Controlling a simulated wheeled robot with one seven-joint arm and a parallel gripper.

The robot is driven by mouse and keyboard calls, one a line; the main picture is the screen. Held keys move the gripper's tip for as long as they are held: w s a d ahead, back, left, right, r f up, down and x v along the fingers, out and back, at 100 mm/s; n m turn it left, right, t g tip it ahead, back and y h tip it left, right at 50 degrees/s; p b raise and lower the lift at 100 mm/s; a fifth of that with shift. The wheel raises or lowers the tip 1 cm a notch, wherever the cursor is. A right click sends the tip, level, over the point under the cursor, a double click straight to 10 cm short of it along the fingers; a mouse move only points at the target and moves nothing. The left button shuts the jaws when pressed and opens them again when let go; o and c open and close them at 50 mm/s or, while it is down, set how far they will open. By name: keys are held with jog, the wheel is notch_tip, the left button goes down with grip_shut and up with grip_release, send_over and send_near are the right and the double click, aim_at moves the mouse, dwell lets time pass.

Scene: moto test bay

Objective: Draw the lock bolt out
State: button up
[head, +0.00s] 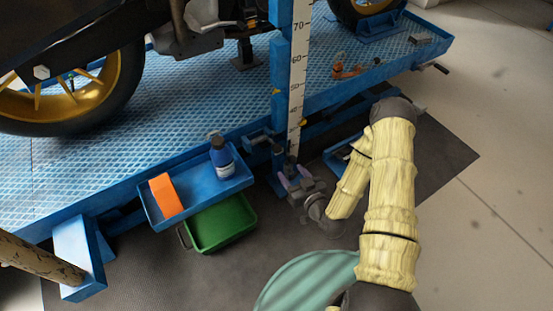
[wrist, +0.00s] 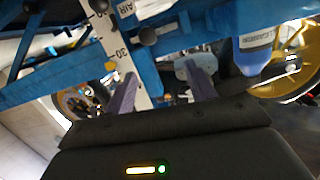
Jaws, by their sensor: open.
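A round black knob (wrist: 147,36) sits on the blue frame beside the white scale in the wrist view. It looks like the lock bolt's handle, but its shaft is hidden and I cannot tell how far it is in. My gripper (wrist: 160,76) is open, with its two purple-grey fingers pointing toward the frame. The knob lies beyond the fingertips, apart from them, and nothing is held. In the head view my gripper (head: 293,181) is low, just in front of the foot of the scale post. The bolt is not clear there.
The scale (head: 298,70) stands on a blue post beside the lift deck (head: 200,110). A blue tray (head: 204,207) holds an orange block (head: 166,194) and a blue bottle (head: 222,156), left of my gripper. A green bin (head: 222,226) is below it. Dark mat lies around.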

aim_at(279, 152)
jog(key=f+t, duration=0.1)
jog(key=s+f+m+t+b, duration=0.1)
jog(key=f, duration=0.1)
jog(key=d+f+m+h+b, duration=0.1)
jog(key=shift+s+f+t, duration=0.15)
jog(key=shift+s+t, duration=0.25)
jog(key=b+x, duration=0.7)
jog(key=x, duration=0.9)
jog(key=shift+w+f+b, duration=0.15)
jog(key=shift+b, duration=0.15)
jog(key=shift+w+a, duration=0.3)
jog(key=shift+w, duration=0.25)
